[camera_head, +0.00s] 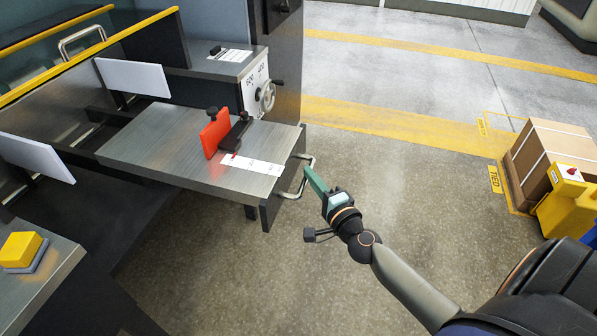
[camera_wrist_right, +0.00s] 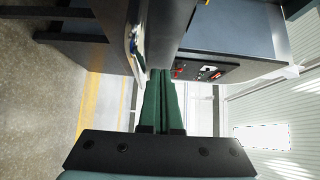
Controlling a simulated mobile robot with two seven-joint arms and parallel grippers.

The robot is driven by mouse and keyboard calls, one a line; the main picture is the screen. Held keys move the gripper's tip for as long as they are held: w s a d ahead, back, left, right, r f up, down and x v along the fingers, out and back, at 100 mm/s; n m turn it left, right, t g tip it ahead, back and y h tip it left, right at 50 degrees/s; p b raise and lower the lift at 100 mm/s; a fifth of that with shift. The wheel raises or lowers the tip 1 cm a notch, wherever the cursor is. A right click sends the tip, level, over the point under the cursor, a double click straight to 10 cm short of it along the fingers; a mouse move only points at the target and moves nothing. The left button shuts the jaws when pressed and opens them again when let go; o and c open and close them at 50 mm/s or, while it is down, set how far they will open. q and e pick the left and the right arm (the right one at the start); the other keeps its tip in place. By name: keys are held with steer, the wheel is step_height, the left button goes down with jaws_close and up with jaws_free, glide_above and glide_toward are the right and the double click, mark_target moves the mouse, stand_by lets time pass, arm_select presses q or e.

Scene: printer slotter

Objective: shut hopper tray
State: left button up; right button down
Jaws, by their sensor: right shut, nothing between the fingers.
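The hopper tray (camera_head: 150,145) is a grey steel slab with a dark front panel, standing out from the machine in the head view. A metal loop handle (camera_head: 294,195) is on its front panel. My right gripper (camera_head: 310,172) has green fingers, shut and empty, with the tips close beside the handle. I cannot tell whether they touch it. The right wrist view shows the shut fingers (camera_wrist_right: 163,80) beside the shiny handle (camera_wrist_right: 137,42). My left gripper is not in view.
A handwheel (camera_head: 266,96) and scale plate are on the machine behind the tray. Two pale panels (camera_head: 133,77) stand at the left. A yellow button (camera_head: 20,249) is at lower left. A crate (camera_head: 555,155) and yellow unit stand at right. The floor between is clear.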

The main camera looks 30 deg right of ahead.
mark_target(290, 164)
steer(key=shift+w+a, duration=1.1)
steer(key=shift+w, duration=0.05)
